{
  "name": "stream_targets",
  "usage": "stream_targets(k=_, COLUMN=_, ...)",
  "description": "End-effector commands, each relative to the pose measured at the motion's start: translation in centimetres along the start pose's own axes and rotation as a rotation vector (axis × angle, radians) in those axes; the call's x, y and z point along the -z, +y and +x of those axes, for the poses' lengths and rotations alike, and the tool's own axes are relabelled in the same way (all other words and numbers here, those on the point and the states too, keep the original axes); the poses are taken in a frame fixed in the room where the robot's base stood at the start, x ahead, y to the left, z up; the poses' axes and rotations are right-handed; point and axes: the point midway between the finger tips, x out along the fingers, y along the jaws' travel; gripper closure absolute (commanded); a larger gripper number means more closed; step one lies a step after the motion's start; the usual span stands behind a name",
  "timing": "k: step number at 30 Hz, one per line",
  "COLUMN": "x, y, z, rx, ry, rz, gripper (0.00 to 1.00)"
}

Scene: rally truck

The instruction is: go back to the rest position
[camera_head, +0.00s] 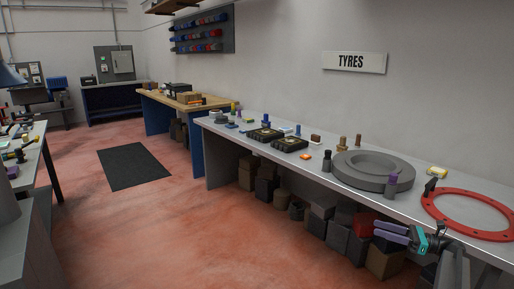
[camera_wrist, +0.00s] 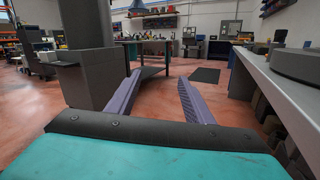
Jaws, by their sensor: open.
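My gripper (camera_head: 382,229) is at the lower right of the head view, in front of the long grey bench's front edge. Its two purple fingers point left, away from the teal wrist part. In the wrist view the fingers (camera_wrist: 157,85) stand well apart with nothing between them. Past them lies open red floor. My gripper looks clear of the bench, though the exact gap is hard to tell.
The long grey bench (camera_head: 327,180) bears a thick grey ring (camera_head: 352,170), a flat red ring (camera_head: 431,203) and small items. Dark boxes (camera_head: 321,223) sit beneath it. A black mat (camera_head: 134,166) lies on open red floor. A wooden-topped bench (camera_head: 153,98) stands farther back.

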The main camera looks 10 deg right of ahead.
Motion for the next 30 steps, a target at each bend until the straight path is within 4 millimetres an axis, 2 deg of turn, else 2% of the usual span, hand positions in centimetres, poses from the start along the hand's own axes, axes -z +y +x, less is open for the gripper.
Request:
stream_targets(k=1, x=0.9, y=0.6, z=2.5, rx=-0.02, ry=-0.014, rz=0.017, gripper=0.53)
stream_targets(k=6, x=3.7, y=1.5, z=9.3, rx=-0.04, ry=-0.067, rz=0.073, gripper=0.53)
stream_targets(k=12, x=7.0, y=2.5, z=17.0, rx=-0.011, ry=-0.136, rz=0.181, gripper=0.53)
stream_targets(k=18, x=10.5, y=3.5, z=23.7, rx=0.072, ry=-0.207, rz=0.341, gripper=0.53)
stream_targets(k=24, x=14.6, y=4.3, z=29.0, rx=0.201, ry=-0.272, rz=0.549, gripper=0.53)
stream_targets(k=30, x=19.2, y=5.0, z=31.9, rx=0.356, ry=-0.326, rz=0.774, gripper=0.53)
